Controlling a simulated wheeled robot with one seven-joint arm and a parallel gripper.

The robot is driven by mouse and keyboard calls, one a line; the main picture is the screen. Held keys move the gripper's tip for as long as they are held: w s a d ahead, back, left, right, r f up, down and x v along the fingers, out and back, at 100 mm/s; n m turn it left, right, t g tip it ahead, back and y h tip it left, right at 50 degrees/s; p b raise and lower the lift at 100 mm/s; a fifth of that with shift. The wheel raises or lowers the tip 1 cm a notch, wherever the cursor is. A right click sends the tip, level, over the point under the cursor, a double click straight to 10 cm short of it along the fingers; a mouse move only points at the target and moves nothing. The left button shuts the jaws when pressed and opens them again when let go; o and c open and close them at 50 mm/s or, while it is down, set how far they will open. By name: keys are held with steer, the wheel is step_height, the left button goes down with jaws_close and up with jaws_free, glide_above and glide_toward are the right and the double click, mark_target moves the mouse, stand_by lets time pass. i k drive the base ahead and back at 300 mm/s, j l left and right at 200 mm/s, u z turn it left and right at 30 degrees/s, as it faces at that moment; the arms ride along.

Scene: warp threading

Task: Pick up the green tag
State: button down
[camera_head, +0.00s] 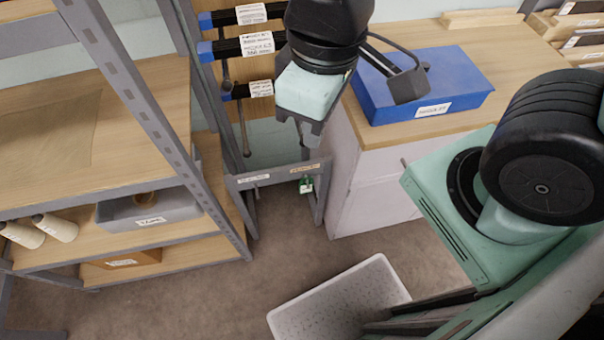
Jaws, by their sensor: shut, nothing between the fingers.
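The green tag (306,185) is small and hangs at the front of a grey metal rail, below a label on its right part. My gripper (303,132) points down in front of the rack, above the rail and the tag in the picture. Its dark fingers are shut and hold nothing. The gripper appears apart from the tag. The fingertips are small and partly shaded, and the distance in depth between them and the tag is hard to tell.
A blue box (425,90) sits on a wood-topped white cabinet (370,180) to the right. Blue-ended black rods (235,48) with labels are behind my gripper. A metal shelf (150,110) with a grey bin (150,210) stands left.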

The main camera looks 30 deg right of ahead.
mark_target(303, 189)
steer(key=k+j+z, duration=0.35)
steer(key=j, duration=0.25)
steer(key=k+j+z, duration=0.75)
steer(key=k+j, duration=0.1)
steer(key=k, duration=0.1)
